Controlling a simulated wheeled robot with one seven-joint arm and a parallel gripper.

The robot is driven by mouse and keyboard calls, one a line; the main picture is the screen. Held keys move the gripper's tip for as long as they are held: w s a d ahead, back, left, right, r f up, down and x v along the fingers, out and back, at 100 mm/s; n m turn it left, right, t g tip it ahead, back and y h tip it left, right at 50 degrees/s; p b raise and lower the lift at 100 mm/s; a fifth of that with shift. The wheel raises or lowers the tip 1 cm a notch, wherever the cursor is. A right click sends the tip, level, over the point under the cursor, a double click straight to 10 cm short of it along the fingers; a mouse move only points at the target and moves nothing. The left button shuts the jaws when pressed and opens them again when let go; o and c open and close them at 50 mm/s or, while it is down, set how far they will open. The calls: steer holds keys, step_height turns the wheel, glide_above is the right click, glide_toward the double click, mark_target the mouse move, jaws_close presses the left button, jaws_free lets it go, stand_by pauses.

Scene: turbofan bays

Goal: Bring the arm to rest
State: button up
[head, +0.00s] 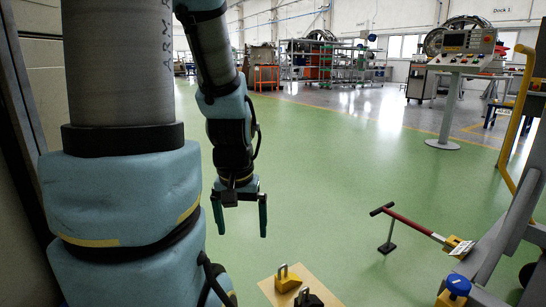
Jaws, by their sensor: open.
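My gripper (241,214) hangs at the end of my arm, left of the picture's middle, pointing down. Its two teal fingers are apart and nothing shows between them. It is in the air over the green floor, above and left of a tan board. My upper arm and its blue-padded joints fill the left of the head view.
A tan board (322,289) at the bottom holds a yellow block (287,281) and a black block (308,298) with loops. A red-handled bar (412,225) and a grey frame (500,235) stand at right. A control console (463,50) is behind. The green floor between is clear.

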step_height(320, 180, up, 36)
steer(key=p, duration=3.4)
steer(key=shift+f, duration=0.1)
